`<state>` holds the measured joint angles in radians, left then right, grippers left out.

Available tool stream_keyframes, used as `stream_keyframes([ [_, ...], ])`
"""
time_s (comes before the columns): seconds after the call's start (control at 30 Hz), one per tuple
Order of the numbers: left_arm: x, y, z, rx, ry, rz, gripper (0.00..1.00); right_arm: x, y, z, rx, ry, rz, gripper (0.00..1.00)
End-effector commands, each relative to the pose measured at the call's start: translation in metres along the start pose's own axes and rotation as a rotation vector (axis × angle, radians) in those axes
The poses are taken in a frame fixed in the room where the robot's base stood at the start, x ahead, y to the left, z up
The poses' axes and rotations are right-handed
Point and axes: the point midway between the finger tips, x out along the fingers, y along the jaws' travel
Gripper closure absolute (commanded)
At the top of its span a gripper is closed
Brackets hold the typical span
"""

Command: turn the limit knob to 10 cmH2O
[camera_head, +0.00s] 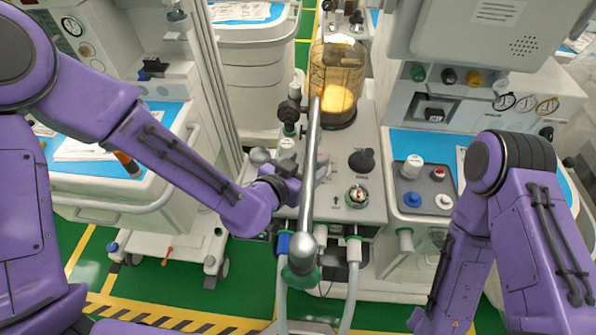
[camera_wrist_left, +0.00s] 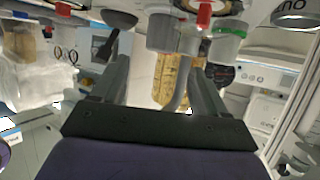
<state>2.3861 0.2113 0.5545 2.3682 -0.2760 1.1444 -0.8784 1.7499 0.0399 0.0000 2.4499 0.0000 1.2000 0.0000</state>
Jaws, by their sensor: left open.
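The breathing block's grey top panel (camera_head: 345,195) stands in the middle of the head view. It carries a black knob (camera_head: 362,160) and a round green-ringed fitting (camera_head: 357,196); I cannot read their markings or tell which part is the limit knob, or its setting. My left gripper (camera_head: 290,182) reaches in from the left to the metal pole's left side, above the panel's left part, where grey rounded parts are partly hidden. In the left wrist view its two fingers (camera_wrist_left: 158,85) are apart, with nothing clearly held between them. My right arm shows, but its gripper does not.
A metal pole (camera_head: 311,170) crosses over the panel, close to my left gripper. An amber canister (camera_head: 338,75) stands behind. Hoses (camera_head: 350,285) hang from the front. A cart with a blue top (camera_head: 165,120) is left; a grey tray (camera_head: 425,187) with small knobs is right.

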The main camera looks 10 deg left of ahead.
Motion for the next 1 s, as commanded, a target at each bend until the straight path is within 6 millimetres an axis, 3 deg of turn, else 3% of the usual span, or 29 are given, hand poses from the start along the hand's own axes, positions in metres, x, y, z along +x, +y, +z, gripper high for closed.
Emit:
stream_keyframes([
  [0.1,-0.023,0.000,0.000,0.000,0.001,0.000,0.26,0.003,0.000,0.001,0.000,0.000,0.000,1.00],
  [0.23,-0.036,0.000,0.000,-0.001,0.001,-0.001,0.26,0.004,0.000,0.002,0.000,0.000,0.000,1.00],
  [0.8,-0.039,-0.001,0.000,-0.011,-0.006,-0.002,0.26,0.002,0.000,0.001,0.000,0.000,0.000,1.00],
  [1.0,-0.047,-0.020,0.020,-0.263,-0.125,-0.056,0.26,-0.022,0.002,-0.009,0.000,0.000,0.000,1.00],
])
